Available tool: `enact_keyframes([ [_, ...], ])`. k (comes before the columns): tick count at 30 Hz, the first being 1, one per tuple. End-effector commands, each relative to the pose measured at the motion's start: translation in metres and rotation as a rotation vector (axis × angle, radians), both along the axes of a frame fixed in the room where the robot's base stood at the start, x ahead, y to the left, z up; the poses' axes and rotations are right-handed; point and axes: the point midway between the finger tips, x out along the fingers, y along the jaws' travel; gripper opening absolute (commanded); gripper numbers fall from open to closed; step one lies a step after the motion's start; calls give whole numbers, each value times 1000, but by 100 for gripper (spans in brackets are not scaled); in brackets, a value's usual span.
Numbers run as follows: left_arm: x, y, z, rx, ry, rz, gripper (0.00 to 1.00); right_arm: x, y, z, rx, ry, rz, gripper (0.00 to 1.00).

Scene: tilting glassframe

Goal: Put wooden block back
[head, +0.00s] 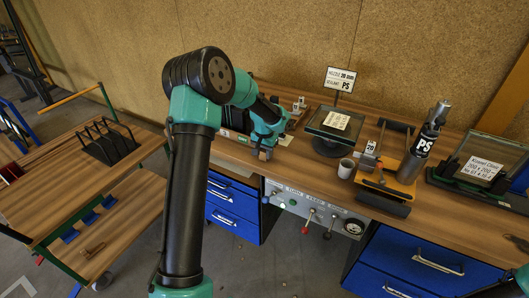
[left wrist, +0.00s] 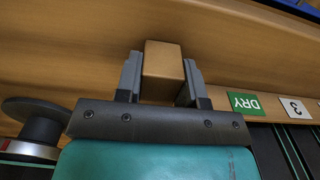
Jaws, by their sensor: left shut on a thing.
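The wooden block (left wrist: 162,62) is a light-brown, square-ended piece in the left wrist view. My left gripper (left wrist: 161,78) is shut on it, with one dark finger on each side. In the head view my left gripper (head: 264,152) is over the front edge of the workbench (head: 236,154), left of the white cup. The block is too small or hidden to make out there. I cannot tell whether the block touches the bench. My right gripper is not in view; only a bit of my right arm shows at the lower right.
A green DRY label (left wrist: 244,103) and a number 3 label (left wrist: 295,108) lie beside dark slots. A white cup (head: 346,168), an orange-based fixture (head: 385,184), a grey PS cartridge (head: 422,145) and a glass frame stand (head: 335,123) occupy the bench. A wooden cart (head: 50,190) stands left.

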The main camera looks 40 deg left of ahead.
Motion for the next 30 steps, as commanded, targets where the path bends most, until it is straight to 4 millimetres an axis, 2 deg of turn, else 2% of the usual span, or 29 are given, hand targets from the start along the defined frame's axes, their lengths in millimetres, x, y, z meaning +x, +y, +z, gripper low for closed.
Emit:
enact_keyframes([
  [8,0,0,-2,0,0,0,17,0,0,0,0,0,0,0],
  [9,0,0,-3,0,0,0,38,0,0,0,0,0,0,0],
  [17,0,0,-2,0,0,0,61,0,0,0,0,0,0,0],
  [25,0,0,-1,0,-1,0,61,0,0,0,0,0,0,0],
  [30,1,0,10,1,-3,-1,61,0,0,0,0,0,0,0],
])
